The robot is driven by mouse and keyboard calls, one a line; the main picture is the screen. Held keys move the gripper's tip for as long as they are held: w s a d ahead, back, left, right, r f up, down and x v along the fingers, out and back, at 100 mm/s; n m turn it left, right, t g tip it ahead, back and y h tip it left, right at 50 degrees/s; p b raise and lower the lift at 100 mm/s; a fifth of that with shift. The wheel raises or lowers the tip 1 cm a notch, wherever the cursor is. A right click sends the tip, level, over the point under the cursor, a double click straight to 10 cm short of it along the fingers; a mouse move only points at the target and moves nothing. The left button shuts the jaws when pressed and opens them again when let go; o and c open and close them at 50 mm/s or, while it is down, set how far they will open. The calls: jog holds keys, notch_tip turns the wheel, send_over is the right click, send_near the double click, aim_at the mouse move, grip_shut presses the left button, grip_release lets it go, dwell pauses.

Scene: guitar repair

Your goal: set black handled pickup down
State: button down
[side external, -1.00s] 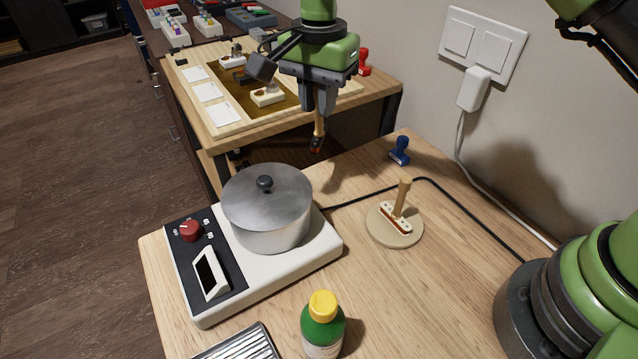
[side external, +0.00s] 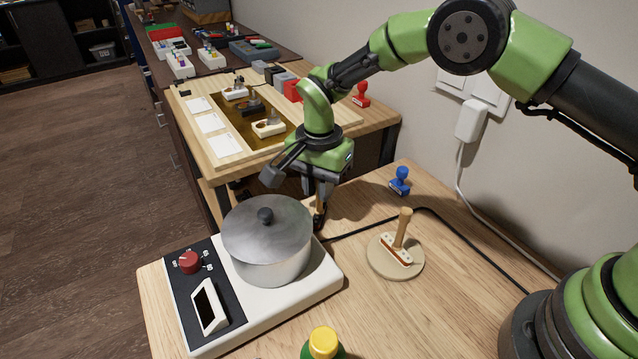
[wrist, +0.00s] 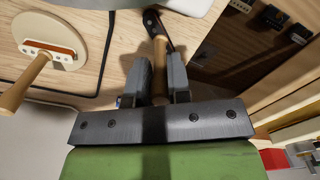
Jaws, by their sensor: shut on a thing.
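My gripper (side external: 317,198) points down just behind and to the right of the steel pot. It is shut on the wooden handle (wrist: 161,52) of the black handled pickup, which lies between the two fingers in the wrist view. The dark pickup end (side external: 319,222) shows below the fingers, low by the table beside the pot. I cannot tell whether it touches the table. In the wrist view, the black end (wrist: 153,20) is near the pale hot plate edge. A white pickup (side external: 397,250) with an upright wooden handle stands on a round wooden base (side external: 410,272) to the right.
The steel pot (side external: 266,240) with its lid sits on the white hot plate (side external: 310,300), close to my gripper. A black cable crosses the table behind the round base. A blue stamp (side external: 400,181) stands farther back. A yellow-capped bottle (side external: 323,343) is at the front.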

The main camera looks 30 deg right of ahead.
jog(key=shift+f, duration=0.15)
jog(key=c, duration=1.1)
grip_release()
notch_tip(320, 180, up, 13)
jog(key=shift+f, duration=0.2)
jog(key=s+d+r+n+t+y, duration=0.1)
jog(key=s+d+r+n+t, duration=0.15)
jog(key=s+r, duration=0.35)
jog(key=s+d+r+n+t+y, duration=0.1)
jog(key=s+d+r, duration=0.25)
jog(key=r, duration=0.45)
jog(key=s+d+n+t, duration=0.1)
jog(key=s, duration=0.4)
jog(key=s+d+n+t, duration=0.1)
jog(key=s+d+n, duration=0.1)
jog(key=s, duration=0.3)
jog(key=s+d+n+t, duration=0.1)
jog(key=s, duration=0.5)
jog(key=shift+d+f+n+t, duration=0.25)
jog(key=shift+d+f+t, duration=0.05)
jog(key=shift+f+t, duration=0.1)
